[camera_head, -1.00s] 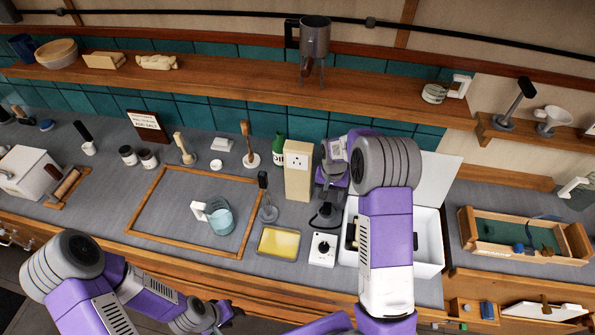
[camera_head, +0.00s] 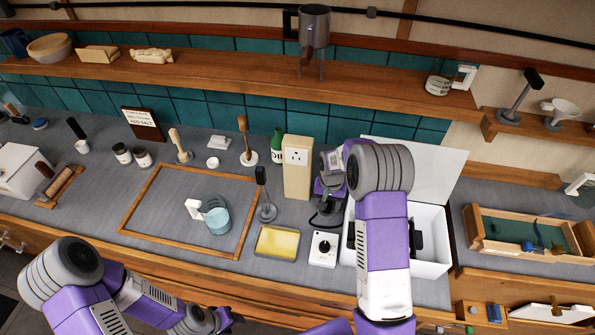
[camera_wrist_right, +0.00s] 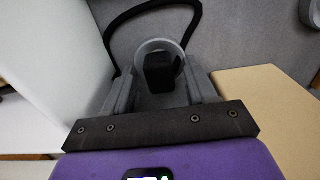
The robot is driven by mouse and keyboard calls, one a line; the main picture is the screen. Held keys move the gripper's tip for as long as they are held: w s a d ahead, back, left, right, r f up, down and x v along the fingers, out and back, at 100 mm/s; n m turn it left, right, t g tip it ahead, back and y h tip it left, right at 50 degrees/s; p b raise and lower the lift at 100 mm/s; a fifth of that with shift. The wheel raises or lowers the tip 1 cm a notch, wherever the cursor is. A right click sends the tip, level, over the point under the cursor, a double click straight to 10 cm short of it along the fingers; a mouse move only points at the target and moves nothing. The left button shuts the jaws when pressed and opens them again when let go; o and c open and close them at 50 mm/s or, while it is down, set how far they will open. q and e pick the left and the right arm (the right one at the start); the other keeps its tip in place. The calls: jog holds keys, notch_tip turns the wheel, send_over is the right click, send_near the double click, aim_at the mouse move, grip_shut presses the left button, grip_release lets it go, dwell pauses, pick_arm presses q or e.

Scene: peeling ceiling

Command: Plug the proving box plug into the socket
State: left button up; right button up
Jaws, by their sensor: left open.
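The socket (camera_head: 297,157) is on the front of an upright pale wooden post (camera_head: 298,182) on the counter. The white proving box (camera_head: 432,240) stands open right of it, partly hidden by my right arm. My right gripper (camera_head: 328,196) points down between post and box. In the right wrist view the black plug (camera_wrist_right: 159,74) lies between the two grey fingers (camera_wrist_right: 157,88), with gaps visible on both sides and a pale ring around it. Its black cable (camera_wrist_right: 118,35) loops behind. My left gripper (camera_head: 212,320) is low at the bottom edge, away from these things.
A white dial box (camera_head: 323,248) and a yellow-filled tray (camera_head: 277,242) stand in front of the post. A green bottle (camera_head: 277,146) and a dark-handled tool (camera_head: 264,195) are left of it. A jug (camera_head: 216,218) stands inside the wooden frame (camera_head: 150,195). A shelf (camera_head: 230,80) runs above.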

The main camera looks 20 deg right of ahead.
grip_shut()
jog(key=shift+r, duration=0.1)
jog(key=shift+r+p, duration=1.95)
jog(key=shift+r, duration=0.95)
